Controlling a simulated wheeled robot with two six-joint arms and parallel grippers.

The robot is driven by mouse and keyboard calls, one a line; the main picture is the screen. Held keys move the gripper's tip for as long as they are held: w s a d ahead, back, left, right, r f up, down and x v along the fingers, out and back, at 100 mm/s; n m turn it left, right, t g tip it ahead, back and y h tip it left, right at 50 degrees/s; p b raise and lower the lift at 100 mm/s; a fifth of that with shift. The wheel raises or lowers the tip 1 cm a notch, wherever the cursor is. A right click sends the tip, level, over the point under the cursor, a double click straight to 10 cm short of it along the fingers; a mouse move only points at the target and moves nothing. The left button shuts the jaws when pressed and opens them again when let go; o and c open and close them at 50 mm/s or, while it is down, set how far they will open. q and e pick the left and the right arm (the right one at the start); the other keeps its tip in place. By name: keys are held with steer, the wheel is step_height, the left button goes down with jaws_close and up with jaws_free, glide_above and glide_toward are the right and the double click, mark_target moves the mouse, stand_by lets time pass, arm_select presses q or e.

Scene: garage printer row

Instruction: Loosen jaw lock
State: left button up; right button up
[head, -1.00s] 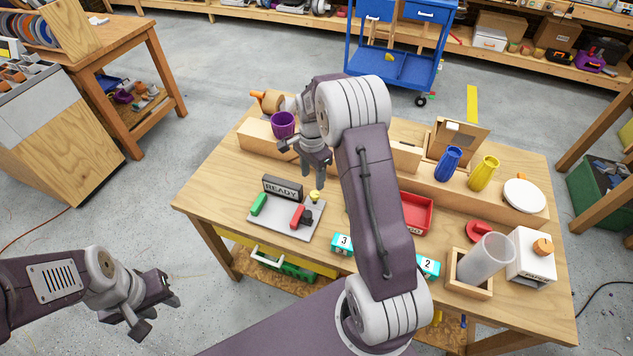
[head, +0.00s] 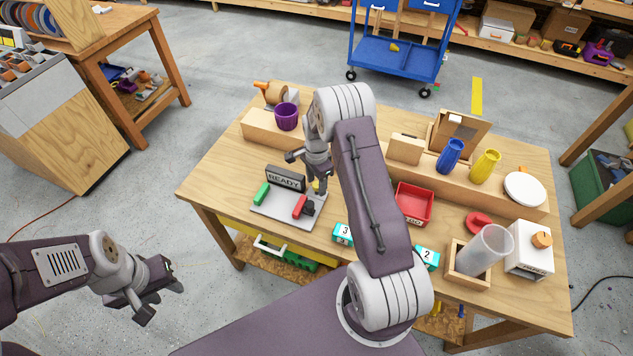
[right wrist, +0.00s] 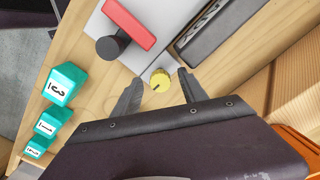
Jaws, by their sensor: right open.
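A grey fixture plate (head: 283,214) lies on the workbench with a dark READY sign (head: 285,180), a green block (head: 262,193) and a red bar (head: 300,206) beside a black knob (head: 308,210). A small yellow knob (right wrist: 160,79) with a dark pointer mark sits at the plate's edge. My right gripper (head: 317,183) is open just above it. In the right wrist view the yellow knob shows between the spread fingertips; I cannot tell whether they touch it. My left gripper (head: 165,298) is open and empty, off the bench at the lower left.
Numbered teal blocks (head: 342,233) and a red tray (head: 414,204) stand to the right of the fixture. A wooden ledge (head: 262,134) behind carries a purple cup (head: 287,116) and blue and yellow vases. A clear cylinder (head: 484,250) stands at the right.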

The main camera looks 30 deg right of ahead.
jaws_close()
steer(key=shift+n, duration=0.3)
steer(key=n, duration=1.2)
steer(key=shift+d+n, duration=0.1)
steer(key=shift+n, duration=0.3)
steer(key=n, duration=0.4)
steer(key=shift+n, duration=0.4)
